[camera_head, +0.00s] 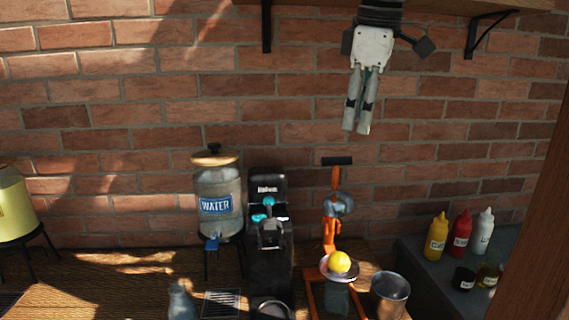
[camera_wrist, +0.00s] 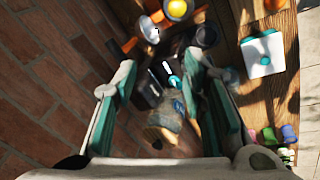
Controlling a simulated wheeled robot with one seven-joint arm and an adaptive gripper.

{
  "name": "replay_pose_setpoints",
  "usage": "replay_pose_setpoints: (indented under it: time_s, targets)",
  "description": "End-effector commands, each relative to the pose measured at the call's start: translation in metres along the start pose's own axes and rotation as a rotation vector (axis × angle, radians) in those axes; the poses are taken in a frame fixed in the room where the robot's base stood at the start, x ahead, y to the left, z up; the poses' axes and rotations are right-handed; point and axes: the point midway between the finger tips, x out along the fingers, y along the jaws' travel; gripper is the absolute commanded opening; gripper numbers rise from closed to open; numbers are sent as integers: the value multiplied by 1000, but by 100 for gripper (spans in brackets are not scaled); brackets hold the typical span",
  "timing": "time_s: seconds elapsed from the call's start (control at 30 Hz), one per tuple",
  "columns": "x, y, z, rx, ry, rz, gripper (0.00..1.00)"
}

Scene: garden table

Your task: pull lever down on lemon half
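The citrus press (camera_head: 329,235) is orange and stands on the wooden table right of the black machine. Its lever (camera_head: 337,161) is raised, with a dark handle at the top. A yellow lemon half (camera_head: 339,262) sits on the press's metal cup below; a yellow-orange round thing at the top of the wrist view (camera_wrist: 177,9) looks like it. My gripper (camera_head: 357,130) hangs fingers down in front of the brick wall, above and slightly right of the lever, clear of it. In the wrist view its fingers (camera_wrist: 165,90) are spread with nothing held between them.
A water dispenser (camera_head: 217,190) and a black drink machine (camera_head: 268,215) stand left of the press. A metal cup (camera_head: 389,294) is at its right. Sauce bottles (camera_head: 461,228) stand on a grey counter farther right. A shelf (camera_head: 320,4) runs above.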

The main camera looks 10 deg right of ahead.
Motion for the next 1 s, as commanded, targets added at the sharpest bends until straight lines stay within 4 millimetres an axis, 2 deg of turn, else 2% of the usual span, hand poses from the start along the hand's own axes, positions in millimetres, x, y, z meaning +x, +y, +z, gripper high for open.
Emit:
replay_pose_setpoints:
  time_s: [0.03,0.2,0.4,0.57,0.77,1.0]
  targets:
    - [7,16,-10,-61,-6,-12,39]
    - [20,55,-35,-278,-19,-51,39]
    - [37,82,-51,-463,-23,-86,39]
    - [42,89,-55,-526,-22,-96,39]
    - [53,88,-55,-535,-23,-99,39]
    - [89,84,-52,-533,-24,-101,39]
